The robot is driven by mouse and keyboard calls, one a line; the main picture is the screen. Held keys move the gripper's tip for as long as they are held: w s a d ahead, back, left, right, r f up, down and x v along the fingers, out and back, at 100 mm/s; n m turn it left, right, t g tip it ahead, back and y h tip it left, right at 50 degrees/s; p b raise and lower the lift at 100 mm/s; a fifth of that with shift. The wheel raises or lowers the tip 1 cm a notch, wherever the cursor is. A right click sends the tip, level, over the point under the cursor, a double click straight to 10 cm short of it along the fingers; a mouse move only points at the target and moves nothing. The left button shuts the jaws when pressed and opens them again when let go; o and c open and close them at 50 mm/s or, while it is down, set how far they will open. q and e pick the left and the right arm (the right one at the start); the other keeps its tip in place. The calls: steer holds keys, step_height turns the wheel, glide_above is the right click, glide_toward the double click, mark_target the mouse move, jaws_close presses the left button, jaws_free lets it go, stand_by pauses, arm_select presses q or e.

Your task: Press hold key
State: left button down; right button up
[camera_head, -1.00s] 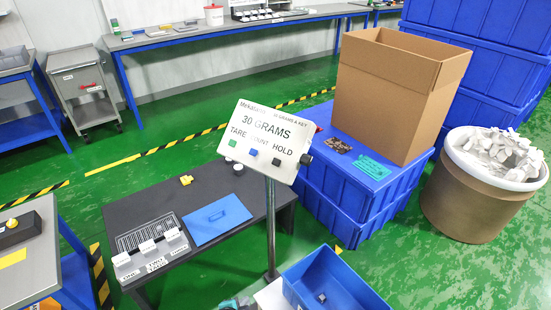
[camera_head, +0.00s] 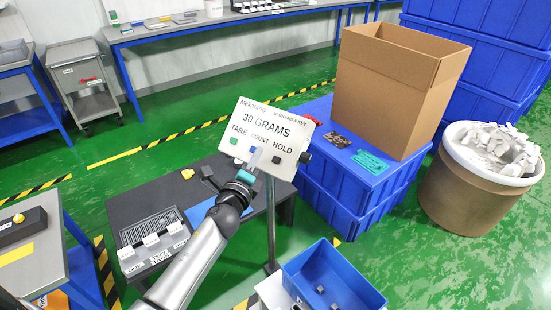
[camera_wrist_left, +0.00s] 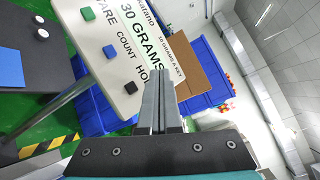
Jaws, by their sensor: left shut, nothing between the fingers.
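The sign panel (camera_head: 265,138) stands tilted on a post and reads 30 GRAMS, with TARE, COUNT and HOLD below. It carries a green key (camera_head: 234,141), a blue key (camera_head: 253,149) and a black key (camera_head: 277,160); the black one is in line with HOLD. My left gripper (camera_head: 256,157) is shut and empty in front of the panel's lower part, between the blue and black keys in the picture. In the left wrist view the shut fingertips (camera_wrist_left: 161,80) appear beside the black key (camera_wrist_left: 130,87). I cannot tell whether they touch the panel. My right gripper is not in view.
A dark table (camera_head: 130,207) with several white blocks stands behind my left arm. A blue tote (camera_head: 362,285) with small pieces is below the panel. A blue crate (camera_head: 350,205) bearing a cardboard box (camera_head: 385,95), and a full drum (camera_head: 450,205), stand to the right.

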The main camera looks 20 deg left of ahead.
mark_target(272, 162)
arm_select(q)
steer(key=shift+f, duration=0.1)
steer(key=shift+w+d+f+b, duration=0.2)
steer(key=shift+w+f+b, duration=0.85)
steer(key=shift+b, duration=0.25)
steer(key=shift+w+d+f+b, duration=0.15)
steer(key=shift+w+f+b, duration=0.85)
steer(key=shift+b, duration=0.3)
steer(key=shift+w+d+f+b, duration=0.2)
steer(key=shift+w+f+b, duration=0.85)
steer(key=shift+b, duration=0.25)
steer(key=shift+f, duration=0.1)
steer(key=shift+w+f+b, duration=0.2)
steer(key=shift+w+b, duration=0.05)
steer(key=shift+b, duration=0.15)
steer(key=shift+w+d+f+b, duration=0.1)
steer(key=shift+w+f+b, duration=0.15)
steer(key=shift+b, duration=0.15)
steer(key=shift+s+r+p, duration=0.55)
steer(key=shift+p, duration=0.2)
